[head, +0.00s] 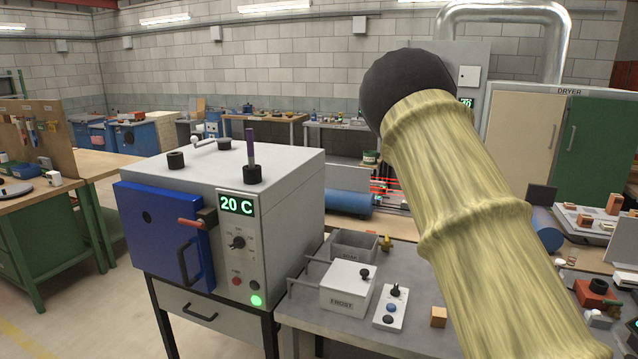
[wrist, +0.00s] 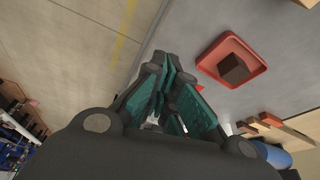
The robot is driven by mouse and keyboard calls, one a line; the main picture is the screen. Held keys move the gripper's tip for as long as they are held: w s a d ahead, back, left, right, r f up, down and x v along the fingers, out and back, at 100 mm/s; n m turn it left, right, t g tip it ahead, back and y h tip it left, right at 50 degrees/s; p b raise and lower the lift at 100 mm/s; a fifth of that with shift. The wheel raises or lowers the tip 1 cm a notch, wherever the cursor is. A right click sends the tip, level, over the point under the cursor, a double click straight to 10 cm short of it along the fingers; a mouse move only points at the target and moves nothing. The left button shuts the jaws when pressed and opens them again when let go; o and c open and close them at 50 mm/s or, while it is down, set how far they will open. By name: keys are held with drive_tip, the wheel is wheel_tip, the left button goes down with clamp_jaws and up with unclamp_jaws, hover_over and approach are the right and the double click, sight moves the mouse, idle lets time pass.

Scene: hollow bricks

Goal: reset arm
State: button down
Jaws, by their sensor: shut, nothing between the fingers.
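My arm (head: 470,190), in a yellowish ribbed sleeve with a black rounded joint, rises across the right half of the head view. My gripper (wrist: 168,88) shows only in the wrist view, with teal finger pads close together. It is shut and holds nothing. In the wrist view it is over a grey surface, to the left of a red tray (wrist: 211,57) with a dark brown brick (wrist: 237,69) in it. The gripper does not touch the tray. The arm hides part of the bench in the head view.
A kiln (head: 285,190) with a blue door and a 20 C display stands left of centre. The grey bench (head: 400,335) holds a FROST box (head: 345,290), a control box (head: 390,307) and a small orange brick (head: 438,317). A dryer (head: 520,130) stands behind at right.

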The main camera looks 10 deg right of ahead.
drive_tip(key=s+a+f+n+b, duration=0.1)
drive_tip(key=s+a+f+n, duration=0.4)
drive_tip(key=f, duration=0.4)
drive_tip(key=s+a+f+n, duration=0.4)
drive_tip(key=a+f, duration=0.2)
drive_tip(key=f, duration=0.3)
drive_tip(key=s+a+f+n+b, duration=0.1)
drive_tip(key=s+a+f+n, duration=0.4)
drive_tip(key=f, duration=0.3)
drive_tip(key=s+a+f+n+y, duration=0.1)
drive_tip(key=s+a+f+n, duration=0.1)
drive_tip(key=s+a, duration=0.2)
drive_tip(key=s+a+f+n+t+y, duration=0.1)
drive_tip(key=s+a+f+n, duration=0.2)
drive_tip(key=a, duration=0.7)
drive_tip(key=s+a+f+n+y, duration=0.1)
drive_tip(key=s+a+f+n, duration=0.2)
drive_tip(key=s+a, duration=0.2)
drive_tip(key=a+b, duration=0.1)
drive_tip(key=a, duration=0.2)
drive_tip(key=shift+s+f+t, duration=0.15)
drive_tip(key=shift+t, duration=0.15)
